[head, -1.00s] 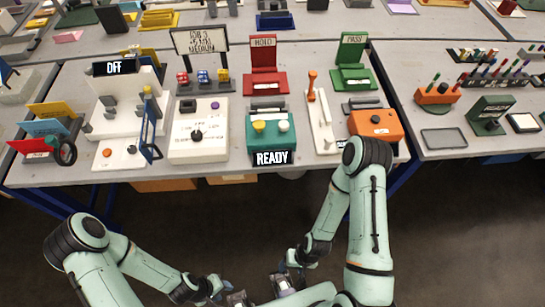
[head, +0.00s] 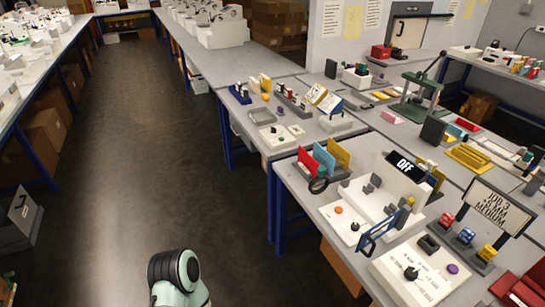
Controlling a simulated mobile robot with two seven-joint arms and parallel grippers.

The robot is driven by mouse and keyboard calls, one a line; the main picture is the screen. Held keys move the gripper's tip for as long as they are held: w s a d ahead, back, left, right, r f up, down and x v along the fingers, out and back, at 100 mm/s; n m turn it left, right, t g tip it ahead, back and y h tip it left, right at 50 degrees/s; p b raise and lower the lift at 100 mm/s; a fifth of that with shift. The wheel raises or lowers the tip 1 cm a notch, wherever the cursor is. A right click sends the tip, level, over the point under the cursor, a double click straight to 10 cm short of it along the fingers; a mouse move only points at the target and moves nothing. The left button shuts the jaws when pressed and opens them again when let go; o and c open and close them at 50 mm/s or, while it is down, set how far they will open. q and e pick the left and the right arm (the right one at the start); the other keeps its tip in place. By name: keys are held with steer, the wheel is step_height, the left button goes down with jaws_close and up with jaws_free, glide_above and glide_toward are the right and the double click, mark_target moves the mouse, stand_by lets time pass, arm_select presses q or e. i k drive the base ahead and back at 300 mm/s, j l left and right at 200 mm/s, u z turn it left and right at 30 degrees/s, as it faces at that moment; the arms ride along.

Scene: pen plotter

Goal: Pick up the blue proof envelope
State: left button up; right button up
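A blue envelope-like card (head: 324,157) stands upright on the left end of the near workbench at the right of the head view. It stands between a red card (head: 306,160) and a yellow card (head: 339,153), and its lower part is partly covered. I cannot read any label on it. Neither of my grippers shows; only a pale green link of my own arm is at the bottom edge, well away from the cards.
A white plotter-like machine (head: 386,190) with an OFF sign (head: 405,166) stands right of the cards. A dark ring (head: 318,185) is in front of them. Clear floor (head: 170,150) lies left of the workbench (head: 330,222). Another bench (head: 300,136) stands behind.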

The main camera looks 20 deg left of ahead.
mark_target(322, 155)
steer(key=u, duration=0.2)
steer(key=i+j, duration=0.2)
steer(key=j, duration=0.15)
steer(key=i+j+z, duration=0.15)
steer(key=j, duration=0.15)
steer(key=i+j, duration=0.2)
steer(key=j, duration=0.15)
steer(key=i+j+z, duration=0.15)
steer(key=j, duration=0.25)
steer(key=i+j, duration=0.15)
steer(key=j, duration=0.2)
steer(key=i+j+z, duration=0.15)
steer(key=j, duration=0.2)
steer(key=i+j, duration=0.15)
steer(key=j, duration=0.25)
